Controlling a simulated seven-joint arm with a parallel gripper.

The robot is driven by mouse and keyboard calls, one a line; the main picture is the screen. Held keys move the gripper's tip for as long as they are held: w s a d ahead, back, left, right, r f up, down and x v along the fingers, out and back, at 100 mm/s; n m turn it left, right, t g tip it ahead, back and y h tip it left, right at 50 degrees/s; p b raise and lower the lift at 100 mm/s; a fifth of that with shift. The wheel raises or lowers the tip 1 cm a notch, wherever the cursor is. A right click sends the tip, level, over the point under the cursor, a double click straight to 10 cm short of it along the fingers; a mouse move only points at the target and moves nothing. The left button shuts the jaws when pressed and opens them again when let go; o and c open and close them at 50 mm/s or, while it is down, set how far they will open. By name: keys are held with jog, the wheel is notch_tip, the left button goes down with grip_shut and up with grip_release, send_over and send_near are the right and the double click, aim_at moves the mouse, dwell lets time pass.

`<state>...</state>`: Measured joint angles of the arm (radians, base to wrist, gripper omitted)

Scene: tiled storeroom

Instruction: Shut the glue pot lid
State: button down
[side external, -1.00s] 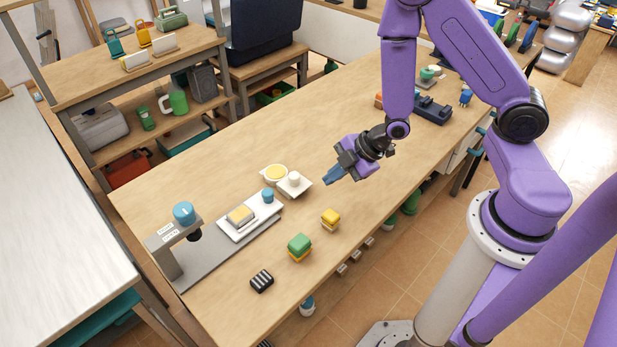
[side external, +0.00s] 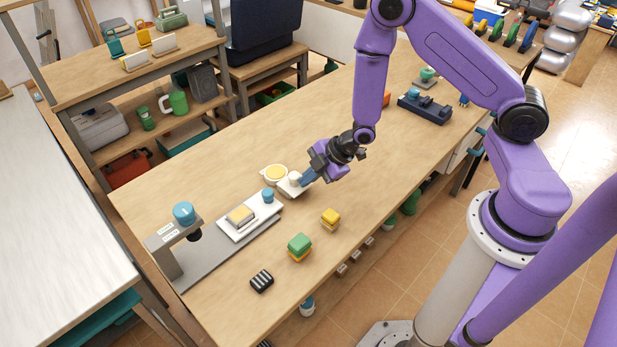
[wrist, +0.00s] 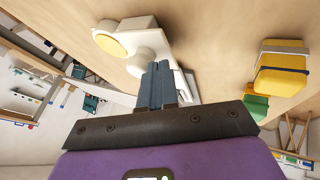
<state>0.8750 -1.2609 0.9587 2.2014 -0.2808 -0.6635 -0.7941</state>
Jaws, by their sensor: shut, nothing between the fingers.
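The glue pot (side external: 275,174) is a low white round pot with yellow inside, open at the top, on the bench; it also shows in the wrist view (wrist: 112,42). Right beside it is a flat white piece (side external: 289,191) with a round white knob (side external: 294,177) on top, apparently the lid. The knob also shows in the wrist view (wrist: 147,61). My gripper (side external: 305,179) is shut and empty. Its blue fingertips (wrist: 160,68) are at the right side of the knob, over the white piece. Whether they touch it I cannot tell; the fingers hide part of the piece.
Yellow (side external: 330,217) and green (side external: 299,243) blocks lie in front. The bench behind the pot is clear.

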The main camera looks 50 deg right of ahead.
jog(key=shift+w, duration=0.1)
jog(key=w, duration=0.7)
jog(key=shift+w, duration=0.25)
jog(key=shift+s, duration=0.15)
